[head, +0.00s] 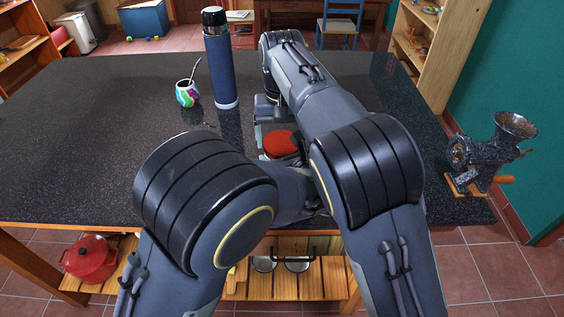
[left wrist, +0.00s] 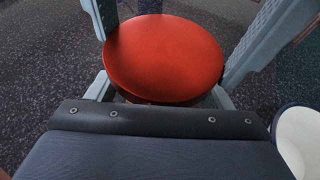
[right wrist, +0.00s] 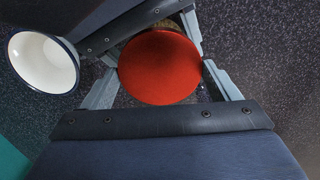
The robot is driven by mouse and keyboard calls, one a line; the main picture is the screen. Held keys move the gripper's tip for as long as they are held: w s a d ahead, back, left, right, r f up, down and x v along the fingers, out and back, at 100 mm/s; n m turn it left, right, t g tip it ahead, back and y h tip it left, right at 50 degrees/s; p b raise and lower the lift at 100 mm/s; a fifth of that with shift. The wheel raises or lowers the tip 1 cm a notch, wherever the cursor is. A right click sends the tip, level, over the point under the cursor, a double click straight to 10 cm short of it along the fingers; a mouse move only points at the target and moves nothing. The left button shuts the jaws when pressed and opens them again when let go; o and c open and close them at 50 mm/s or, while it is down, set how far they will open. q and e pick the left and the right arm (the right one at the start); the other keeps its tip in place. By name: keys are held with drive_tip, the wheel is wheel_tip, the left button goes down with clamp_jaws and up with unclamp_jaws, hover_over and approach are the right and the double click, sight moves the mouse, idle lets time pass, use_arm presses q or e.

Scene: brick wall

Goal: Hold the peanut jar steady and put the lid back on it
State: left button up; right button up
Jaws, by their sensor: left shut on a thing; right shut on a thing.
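My right gripper (right wrist: 161,75) is shut on the lid, with a finger at each side. The peanut jar (right wrist: 172,23) is mostly hidden under the lid; only a brownish sliver shows in the right wrist view. My left gripper (left wrist: 163,90) is shut on the jar below the lid, which fills the middle of the left wrist view. The lid is over the jar, but I cannot tell whether it touches the rim. My forearms hide much of both grippers in the head view.
A tall blue flask (head: 222,70) and a colourful gourd cup with a straw (head: 188,94) stand further back. A metal grinder (head: 487,150) is at the right edge. The table's left side is clear.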

drive_tip(key=shift+m, duration=1)
drive_tip(key=o, duration=1)
drive_tip(key=shift+r, duration=0.1)
drive_tip(key=shift+r, duration=2.2)
